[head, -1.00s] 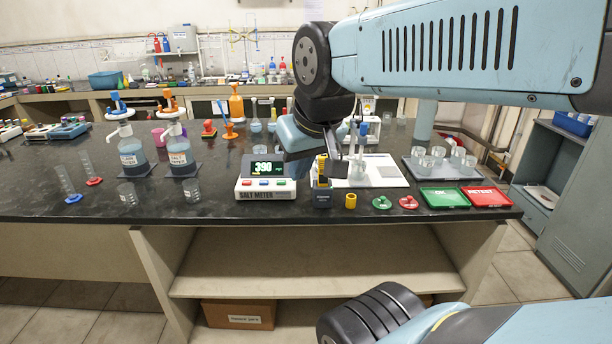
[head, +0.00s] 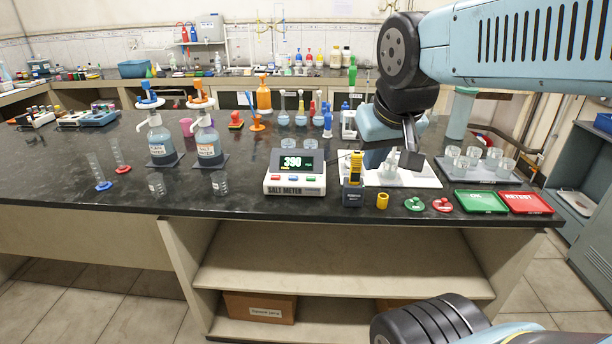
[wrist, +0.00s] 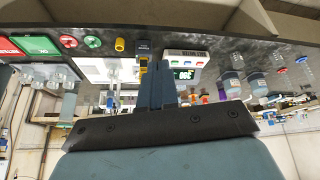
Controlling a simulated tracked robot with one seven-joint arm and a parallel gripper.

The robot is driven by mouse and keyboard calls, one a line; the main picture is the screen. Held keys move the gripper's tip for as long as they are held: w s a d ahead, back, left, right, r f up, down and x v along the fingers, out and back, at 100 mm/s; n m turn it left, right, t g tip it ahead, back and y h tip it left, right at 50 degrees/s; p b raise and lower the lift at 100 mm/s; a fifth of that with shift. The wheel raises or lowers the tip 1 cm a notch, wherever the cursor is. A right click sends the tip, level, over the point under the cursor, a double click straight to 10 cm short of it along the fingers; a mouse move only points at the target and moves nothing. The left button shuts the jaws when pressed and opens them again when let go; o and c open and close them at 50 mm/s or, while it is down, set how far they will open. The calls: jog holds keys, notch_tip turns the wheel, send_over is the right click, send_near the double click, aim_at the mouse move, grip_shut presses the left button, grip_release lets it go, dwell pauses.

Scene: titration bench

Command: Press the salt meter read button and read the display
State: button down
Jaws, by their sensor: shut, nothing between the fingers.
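The salt meter (head: 295,178) stands near the front edge of the bench, left of my gripper. Its lit display (head: 298,162) appears to read 390. The meter also shows upside down in the wrist view (wrist: 186,60). My gripper (head: 411,160) is shut and empty, pointing down above the white tray to the right of the meter. Its dark fingers also show in the wrist view (wrist: 157,80).
A yellow and dark probe in a holder (head: 352,188) stands between meter and gripper, with a yellow cap (head: 382,201) beside it. A white tray (head: 425,181) with glassware lies below my gripper. Green (head: 480,202) and red (head: 526,203) trays sit at front right. Dispenser bottles stand left.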

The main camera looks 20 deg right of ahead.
jog(key=w+d+f+h, duration=0.1)
jog(key=w+d+h, duration=0.2)
jog(key=w, duration=0.6)
jog(key=n+t+h, duration=0.2)
send_over(309, 179)
notch_tip(309, 179, down, 12)
jog(key=shift+r, duration=0.2)
jog(key=shift+f, duration=4.45)
jog(key=shift+f, duration=0.1)
jog(key=shift+f, duration=0.2)
